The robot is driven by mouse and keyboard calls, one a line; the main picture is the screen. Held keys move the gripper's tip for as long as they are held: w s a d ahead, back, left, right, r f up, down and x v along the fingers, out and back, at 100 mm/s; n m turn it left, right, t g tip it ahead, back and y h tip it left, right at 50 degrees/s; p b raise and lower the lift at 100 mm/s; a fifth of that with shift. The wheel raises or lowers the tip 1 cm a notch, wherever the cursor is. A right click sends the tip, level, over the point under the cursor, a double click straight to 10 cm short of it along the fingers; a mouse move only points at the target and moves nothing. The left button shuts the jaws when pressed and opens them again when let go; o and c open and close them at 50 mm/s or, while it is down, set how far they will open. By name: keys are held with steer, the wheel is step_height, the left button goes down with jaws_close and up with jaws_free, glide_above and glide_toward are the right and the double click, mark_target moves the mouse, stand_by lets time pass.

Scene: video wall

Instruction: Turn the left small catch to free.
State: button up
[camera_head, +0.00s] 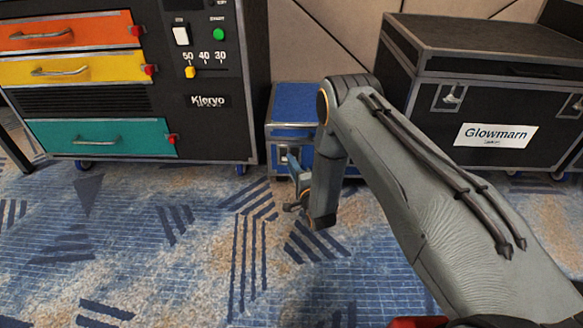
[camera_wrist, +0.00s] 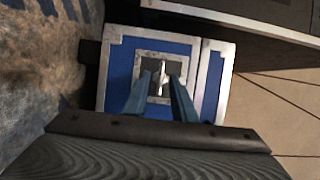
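The small blue case (camera_head: 295,105) with pale metal edging stands on the carpet in the middle of the head view. Its front fills the middle of the wrist view (camera_wrist: 120,70). A small silver catch (camera_wrist: 162,70) sits on a square grey plate there, its narrow wing running up and down in the wrist picture, roughly parallel to the lid seam. In the head view the catch is too small and covered to read. My gripper (camera_wrist: 158,82) is open, its two blue fingers on either side of the catch, with a visible gap to it. Whether the tips touch the plate, I cannot tell.
A black rack (camera_head: 215,130) with orange, yellow and teal drawers stands at left. A large black case labelled Glowmarn (camera_head: 450,110) stands at right, close to the blue case. A panelled wall (camera_head: 325,40) is behind. Patterned carpet (camera_head: 150,250) in front is clear.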

steer(key=shift+w+a, duration=0.15)
steer(key=shift+w, duration=0.1)
jaws_close()
steer(key=shift+r+n, duration=0.15)
steer(key=shift+n, duration=0.15)
steer(key=shift+a+r+n+g+h+p, duration=0.15)
steer(key=shift+n+g+h+p, duration=0.4)
steer(key=shift+n+h+p, duration=1.05)
steer(key=shift+a+r+n+g+h+p, duration=0.15)
steer(key=shift+n+g+h+p, duration=0.5)
steer(key=shift+n+p, duration=1.7)
steer(key=shift+a+r+n+g+h+p, duration=0.15)
steer(key=shift+n+g+h+p, duration=0.25)
steer(key=shift+n+h+p, duration=1.55)
steer(key=shift+n+y+b, duration=0.55)
steer(key=shift+n+y, duration=0.15)
